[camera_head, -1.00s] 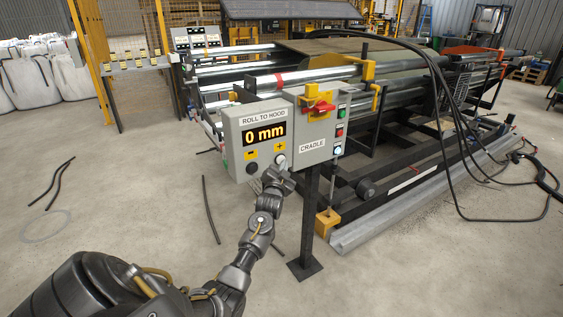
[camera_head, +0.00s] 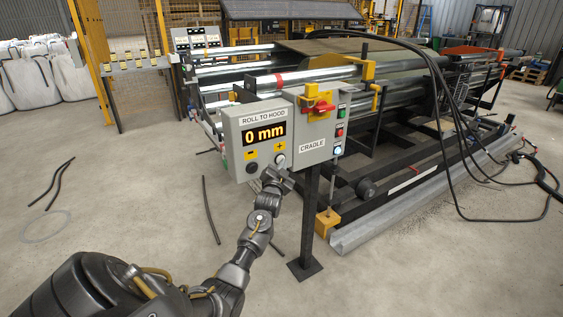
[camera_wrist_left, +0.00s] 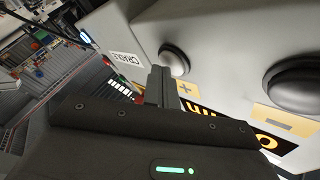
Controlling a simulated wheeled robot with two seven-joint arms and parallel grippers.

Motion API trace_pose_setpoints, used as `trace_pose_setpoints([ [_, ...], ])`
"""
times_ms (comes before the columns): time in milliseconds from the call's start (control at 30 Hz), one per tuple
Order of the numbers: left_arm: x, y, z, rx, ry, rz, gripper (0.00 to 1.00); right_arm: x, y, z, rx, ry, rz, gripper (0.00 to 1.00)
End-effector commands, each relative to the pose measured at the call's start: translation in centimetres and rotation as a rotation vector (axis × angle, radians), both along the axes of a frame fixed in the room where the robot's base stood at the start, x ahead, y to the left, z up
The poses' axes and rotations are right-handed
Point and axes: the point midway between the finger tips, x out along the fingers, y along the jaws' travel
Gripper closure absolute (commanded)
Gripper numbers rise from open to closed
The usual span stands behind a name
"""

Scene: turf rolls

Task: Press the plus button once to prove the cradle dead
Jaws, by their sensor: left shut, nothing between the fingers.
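The grey control box (camera_head: 238,126) stands on a post, its display (camera_head: 264,133) reading "0 mm" under a "ROLL TO HOOD" label. The round plus button (camera_head: 280,160) sits below the yellow plus label; the minus button (camera_head: 252,168) is left of it. My left gripper (camera_head: 275,172) is at the box's lower front, just below the plus button. In the left wrist view, its shut, empty fingers (camera_wrist_left: 160,82) end close beside the plus button (camera_wrist_left: 174,62); I cannot tell whether they touch it. The minus button (camera_wrist_left: 295,85) is farther right. My right gripper is out of view.
The "CRADLE" box (camera_head: 312,146) adjoins on the right, with a red switch (camera_head: 318,107) on yellow and green, red and lit pale buttons. The roller machine (camera_head: 400,95) stands behind. Black cables (camera_head: 455,150) hang at the right. The floor at the left is mostly clear.

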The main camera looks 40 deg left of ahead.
Motion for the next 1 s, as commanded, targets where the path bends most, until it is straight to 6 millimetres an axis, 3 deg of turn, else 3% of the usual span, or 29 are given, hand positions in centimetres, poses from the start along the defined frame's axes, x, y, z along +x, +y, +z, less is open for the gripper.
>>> trace_pose_setpoints([
  [400,0.0,0.1,0.1,0.0,0.0,0.001,1.0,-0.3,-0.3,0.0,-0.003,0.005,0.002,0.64],
  [1000,-0.5,-1.4,0.0,-0.001,0.0,0.001,1.0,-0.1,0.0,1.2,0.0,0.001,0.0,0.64],
])
